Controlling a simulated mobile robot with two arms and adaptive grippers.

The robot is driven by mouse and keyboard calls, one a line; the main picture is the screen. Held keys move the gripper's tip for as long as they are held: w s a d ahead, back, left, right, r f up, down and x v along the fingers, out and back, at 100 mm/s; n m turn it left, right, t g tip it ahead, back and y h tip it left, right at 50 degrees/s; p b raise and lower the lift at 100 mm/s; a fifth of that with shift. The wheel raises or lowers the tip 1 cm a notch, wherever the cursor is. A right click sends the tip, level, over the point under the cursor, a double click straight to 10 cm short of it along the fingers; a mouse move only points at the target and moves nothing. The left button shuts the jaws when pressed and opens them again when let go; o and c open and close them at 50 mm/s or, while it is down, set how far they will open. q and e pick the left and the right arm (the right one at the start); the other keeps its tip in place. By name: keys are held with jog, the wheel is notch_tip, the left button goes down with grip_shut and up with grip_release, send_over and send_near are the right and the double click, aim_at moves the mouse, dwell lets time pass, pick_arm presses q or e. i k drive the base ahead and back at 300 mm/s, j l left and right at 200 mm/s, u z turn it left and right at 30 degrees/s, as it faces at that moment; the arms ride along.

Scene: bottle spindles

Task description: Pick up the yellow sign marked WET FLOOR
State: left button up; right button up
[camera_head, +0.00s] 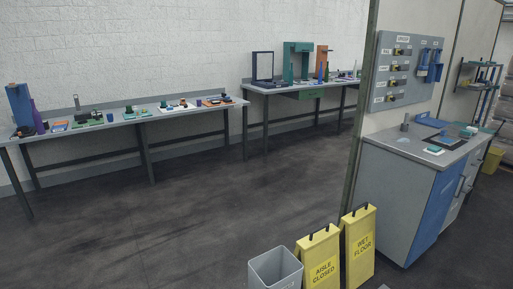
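The yellow sign marked WET FLOOR (360,249) stands upright on the floor at the lower right, with a dark handle on top. A second yellow sign, marked AISLE CLOSED (319,262), stands just to its left and a little nearer. The bottom of the AISLE CLOSED sign is cut off by the picture's lower edge. Neither of my grippers shows in the head view.
A grey bin (275,270) stands left of the signs. A grey cabinet with a blue door (434,216) stands to their right, beside a partition post (361,130). Long workbenches (135,117) line the back wall. The dark floor (170,215) at the left is clear.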

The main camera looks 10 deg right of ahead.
aim_at(357, 235)
jog(key=i+l+z, duration=0.25)
jog(key=i+z, duration=0.25)
jog(key=i, duration=0.15)
jog(key=i+z, duration=0.45)
jog(key=i, duration=0.25)
